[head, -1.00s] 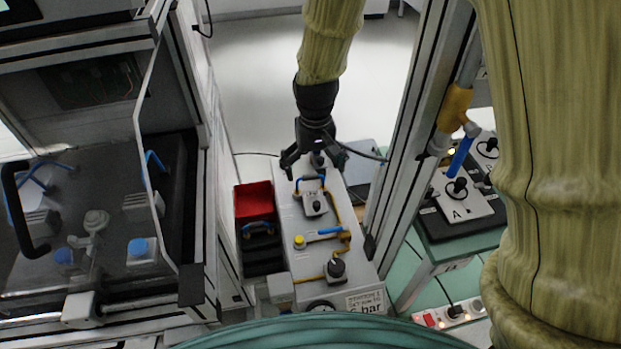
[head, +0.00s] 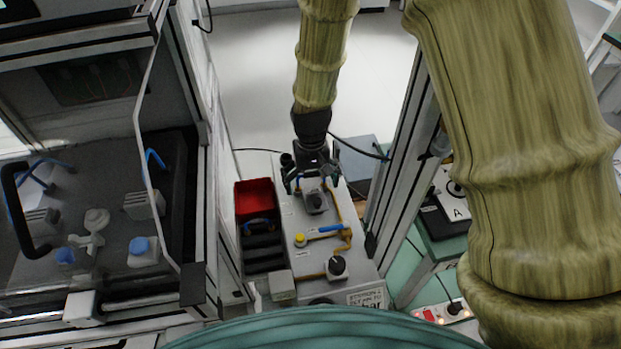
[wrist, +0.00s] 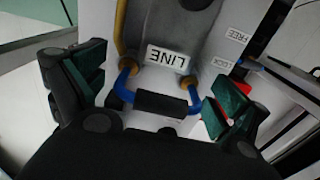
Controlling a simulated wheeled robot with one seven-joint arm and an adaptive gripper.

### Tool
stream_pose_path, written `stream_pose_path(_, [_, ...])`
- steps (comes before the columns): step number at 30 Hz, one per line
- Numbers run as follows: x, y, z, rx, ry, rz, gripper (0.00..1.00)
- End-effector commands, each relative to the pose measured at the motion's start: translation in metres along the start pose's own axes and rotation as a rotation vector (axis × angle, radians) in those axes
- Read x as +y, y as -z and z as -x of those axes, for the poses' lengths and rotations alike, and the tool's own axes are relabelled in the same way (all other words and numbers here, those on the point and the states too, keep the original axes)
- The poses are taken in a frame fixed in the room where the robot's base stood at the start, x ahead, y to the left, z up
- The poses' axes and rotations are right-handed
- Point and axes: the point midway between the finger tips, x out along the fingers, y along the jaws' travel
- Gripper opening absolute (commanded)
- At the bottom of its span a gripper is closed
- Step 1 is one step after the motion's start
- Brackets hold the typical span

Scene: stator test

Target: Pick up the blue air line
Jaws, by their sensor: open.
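The blue air line (wrist: 127,78) is a short blue loop with a black sleeve (wrist: 162,103) around its middle. Its two ends meet brass fittings beside a white label reading LINE (wrist: 168,58) on the grey panel. My gripper (wrist: 158,92) is open, with one green-padded finger on each side of the loop, apart from it. In the head view my gripper (head: 313,182) is over the far part of the grey panel (head: 289,212) and hides most of the blue line there.
A yellow pipe with a blue lever (head: 331,229), a yellow knob (head: 300,240) and a black knob (head: 337,265) sit nearer on the panel. A red bin (head: 254,196) stands left of it. A metal frame post (head: 398,150) rises close on the right.

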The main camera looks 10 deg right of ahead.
Motion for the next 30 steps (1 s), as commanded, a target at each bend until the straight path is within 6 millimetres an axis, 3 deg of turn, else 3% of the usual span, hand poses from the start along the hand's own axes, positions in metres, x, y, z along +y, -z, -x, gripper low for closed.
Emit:
stream_pose_path(8, [0.0, 0.0, -0.001, 0.001, 0.0, 0.0, 0.96])
stream_pose_path(15, [0.0, 0.0, -0.001, 0.0, 0.0, 0.0, 0.56])
stream_pose_path(25, [0.0, 0.0, 0.0, 0.001, 0.0, 0.0, 0.51])
stream_pose_path(30, [0.0, 0.001, 0.013, 0.003, 0.0, 0.0, 0.51])
